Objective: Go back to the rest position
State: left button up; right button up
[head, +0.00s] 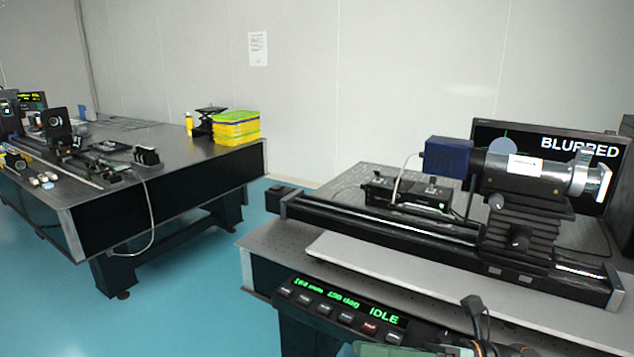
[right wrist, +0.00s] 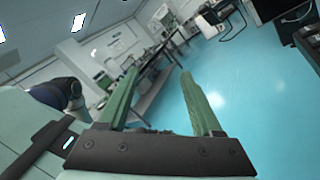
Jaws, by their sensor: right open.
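My right gripper (right wrist: 159,74) shows in the right wrist view with its two green fingers spread apart. Nothing is between the fingers, and they point out over open blue floor and distant tables. In the head view only a small part of my right arm shows at the bottom edge, in front of the near optical table (head: 262,272). My left gripper is in neither view.
Another table (head: 180,165) with yellow-green boxes (head: 236,128) stands left. Blue floor (head: 200,290) lies clear between.

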jog(key=w+d+f+m+t+h+p, duration=0.15)
jog(key=f+m+t+h, duration=0.3)
jog(key=m, duration=0.55)
jog(key=d+f+m+t+h+p, duration=0.1)
jog(key=d+f+m+t+h, duration=0.2)
jog(key=m+t, duration=0.5)
jog(key=w+d+f+m+t+h+p, duration=0.1)
jog(key=f+m+t+h, duration=0.3)
jog(key=m, duration=0.8)
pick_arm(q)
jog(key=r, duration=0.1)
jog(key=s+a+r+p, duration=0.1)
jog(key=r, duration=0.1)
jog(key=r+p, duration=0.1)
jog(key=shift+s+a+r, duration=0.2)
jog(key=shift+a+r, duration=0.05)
pick_arm(e)
jog(key=s+d+f+m+g+h, duration=0.3)
jog(key=s+f+m+g, duration=0.6)
jog(key=s+f, duration=0.8)
jog(key=f+m+h, duration=0.1)
jog(key=m+h, duration=0.1)
jog(key=shift+f+m, duration=0.15)
jog(key=shift+m, duration=0.15)
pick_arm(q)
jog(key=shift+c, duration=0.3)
